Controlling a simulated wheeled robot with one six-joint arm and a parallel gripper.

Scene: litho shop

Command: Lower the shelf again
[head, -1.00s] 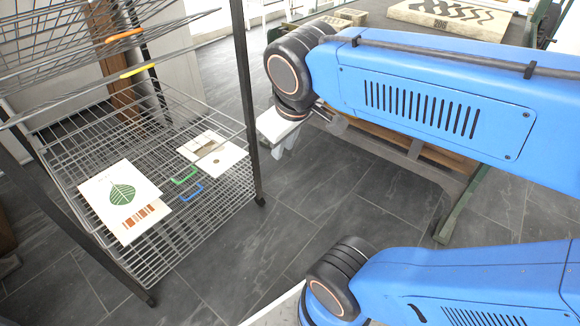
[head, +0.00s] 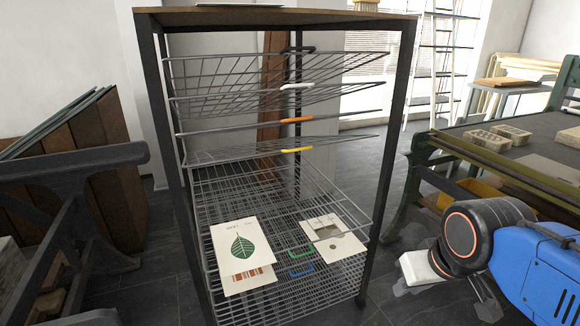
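The wire drying rack (head: 394,145) stands upright in the middle of the head view, with a dark frame and a wooden top. Its upper wire shelves are swung up at a slant; their front edges carry a black handle (head: 298,50), a white handle (head: 297,86), an orange handle (head: 297,120) and a yellow handle (head: 297,150). Below, shelves with a green handle (head: 301,253) and a blue handle (head: 301,270) lie about flat. My gripper (head: 418,272) is at the right, outside the rack and apart from it. Its fingers are not clear enough to tell their opening.
A leaf print (head: 238,248) and a paler print (head: 334,238) lie on the lower shelves. A dark press frame (head: 75,165) stands close at the left. A green-framed table (head: 470,150) with stone blocks (head: 497,138) is at the right. Floor shows between rack and table.

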